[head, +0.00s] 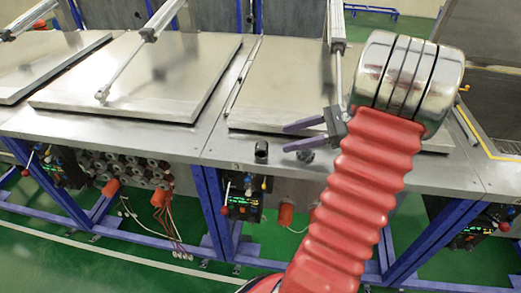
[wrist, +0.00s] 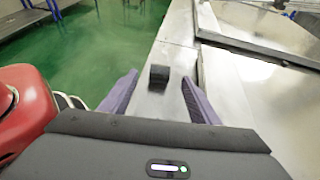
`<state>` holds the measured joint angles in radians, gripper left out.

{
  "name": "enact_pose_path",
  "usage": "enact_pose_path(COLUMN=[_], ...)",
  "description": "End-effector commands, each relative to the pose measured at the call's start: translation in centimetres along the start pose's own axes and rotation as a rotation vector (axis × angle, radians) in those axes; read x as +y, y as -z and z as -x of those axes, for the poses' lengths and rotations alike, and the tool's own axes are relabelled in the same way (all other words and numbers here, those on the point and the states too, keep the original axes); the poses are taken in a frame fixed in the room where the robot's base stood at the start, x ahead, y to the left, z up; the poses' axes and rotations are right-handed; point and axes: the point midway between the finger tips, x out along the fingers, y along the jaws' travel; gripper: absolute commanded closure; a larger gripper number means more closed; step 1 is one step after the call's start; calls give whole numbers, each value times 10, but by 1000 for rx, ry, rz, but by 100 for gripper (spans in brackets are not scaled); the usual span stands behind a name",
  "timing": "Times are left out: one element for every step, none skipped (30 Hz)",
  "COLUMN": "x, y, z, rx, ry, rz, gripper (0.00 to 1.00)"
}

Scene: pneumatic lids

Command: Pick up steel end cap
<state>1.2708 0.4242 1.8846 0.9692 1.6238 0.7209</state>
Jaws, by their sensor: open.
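A small, dark, short cylinder (head: 262,152) stands on the steel bench top near its front edge in the head view. It is the only loose piece I see that could be the steel end cap, though it looks nearly black. In the wrist view it shows as a dark block (wrist: 158,77) between the lines of the two purple fingers. My gripper (head: 286,138) is open and empty, to the right of the piece in the head view. Its fingers point toward the piece and appear apart from it.
Large steel lids (head: 140,78) with pneumatic cylinders (head: 140,45) cover the bench behind; another lid (head: 280,90) lies close behind my gripper. The bench front ledge (head: 215,150) is narrow and mostly clear. Below are blue legs, valves and cables over a green floor.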

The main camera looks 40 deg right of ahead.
Motion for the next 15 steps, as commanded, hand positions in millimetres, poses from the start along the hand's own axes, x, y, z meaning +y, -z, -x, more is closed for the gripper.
enact_pose_path(x=[0, 1, 1, 1, 0, 0, 0, 0, 0, 0, 0, 0, 0, 0, 0], y=[0, 0, 0, 0, 0, 0, 0, 0, 0, 0, 0, 0, 0, 0, 0], z=[-8, -13, -20, -24, -28, -34, -38, -41, -44, -45, -46, -48, -48, -48, -48], rx=[-1, -1, -1, -1, -1, 0, 0, 0, -1, -1, 0, 0, 0, 0, 0], ry=[-3, -3, -3, -3, -3, -3, -3, -3, -2, -1, -1, 0, 0, 0, 0], rz=[0, 0, 0, 0, 0, 0, 0, 0, 0, 0, 0, 0, 0, 0, 0], gripper=[44, 44, 44, 44, 44, 44, 44, 44, 44, 44, 44, 44, 44, 44, 44])
